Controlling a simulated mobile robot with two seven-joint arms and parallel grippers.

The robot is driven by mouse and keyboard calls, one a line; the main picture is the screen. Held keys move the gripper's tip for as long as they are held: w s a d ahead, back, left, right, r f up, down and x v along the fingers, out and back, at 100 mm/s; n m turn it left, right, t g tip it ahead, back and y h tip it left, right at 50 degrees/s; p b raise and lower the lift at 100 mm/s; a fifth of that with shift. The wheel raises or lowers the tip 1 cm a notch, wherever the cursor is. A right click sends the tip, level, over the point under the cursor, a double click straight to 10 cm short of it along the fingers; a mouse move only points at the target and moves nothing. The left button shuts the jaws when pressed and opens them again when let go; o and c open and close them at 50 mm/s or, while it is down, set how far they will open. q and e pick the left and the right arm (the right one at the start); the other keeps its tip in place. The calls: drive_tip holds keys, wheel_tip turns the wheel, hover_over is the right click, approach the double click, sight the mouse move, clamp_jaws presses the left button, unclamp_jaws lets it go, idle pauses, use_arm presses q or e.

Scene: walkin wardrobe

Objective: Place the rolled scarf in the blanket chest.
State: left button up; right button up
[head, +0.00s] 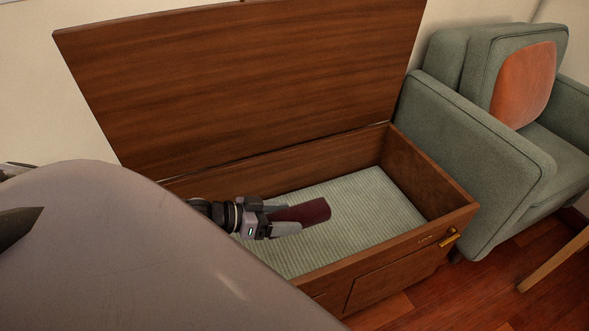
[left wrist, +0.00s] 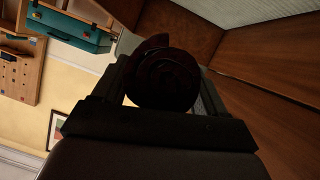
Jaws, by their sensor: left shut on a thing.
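The rolled scarf (head: 309,211) is dark red and lies sideways in the jaws of my left gripper (head: 285,219). Its spiral end also shows in the left wrist view (left wrist: 163,80), between the two fingers. My left gripper is shut on the scarf and is over the opening of the blanket chest (head: 438,194). The chest is brown wood, with its lid (head: 245,75) raised and a pale ribbed lining (head: 375,205) on its floor. I cannot tell whether the scarf touches the lining. My right gripper is not in view.
A green armchair (head: 470,140) with an orange cushion (head: 524,84) stands close to the chest's right side. The chest's walls and raised lid surround the gripper. The lining right of the scarf is bare. My left arm hides the chest's left part.

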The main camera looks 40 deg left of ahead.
use_arm(q)
wheel_tip(320, 180, down, 17)
drive_tip(key=b, duration=0.8)
drive_tip(key=shift+d+b, duration=0.1)
drive_tip(key=shift+b, duration=0.25)
drive_tip(key=shift+f, duration=0.25)
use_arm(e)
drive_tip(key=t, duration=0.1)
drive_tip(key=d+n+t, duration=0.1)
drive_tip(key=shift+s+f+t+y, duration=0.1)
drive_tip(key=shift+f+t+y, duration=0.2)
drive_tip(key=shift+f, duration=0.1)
use_arm(q)
drive_tip(key=shift+f, duration=0.55)
drive_tip(key=o, duration=1.1)
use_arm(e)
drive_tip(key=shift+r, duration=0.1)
